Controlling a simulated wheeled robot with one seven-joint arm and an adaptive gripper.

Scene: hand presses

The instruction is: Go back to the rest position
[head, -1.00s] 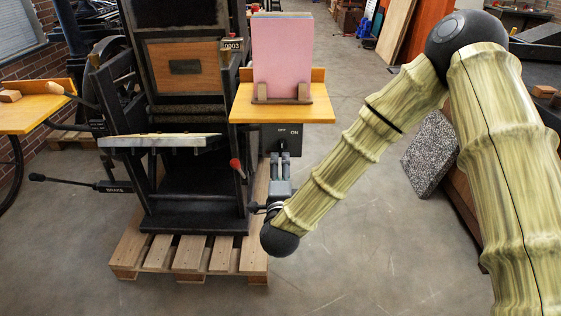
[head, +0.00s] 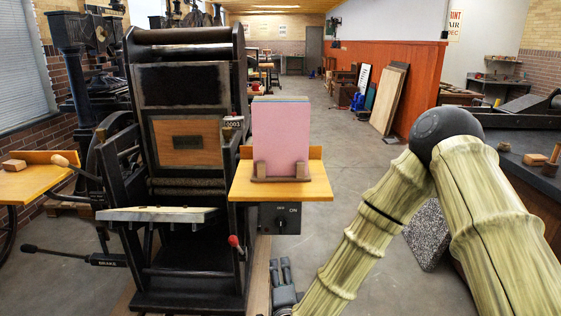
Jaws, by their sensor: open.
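My gripper (head: 281,264) is low in the head view, with its two dark fingers pointing up and away from me. It is open, with nothing seen between the fingers. It shows just below the black switch box (head: 268,219), with a gap of floor between them in the picture. My bamboo-patterned arm runs from the right edge down to the gripper, and its lower end is cut off by the frame. The switch box has OFF and ON labels and a small knob. It hangs under a wooden shelf (head: 315,185).
A black hand press (head: 185,250) fills the left, with a red-tipped lever (head: 233,241) and a brake lever (head: 75,256). A stack of pink sheets (head: 281,138) stands on the shelf. A speckled slab (head: 427,235) and dark bench are right. Open floor lies between.

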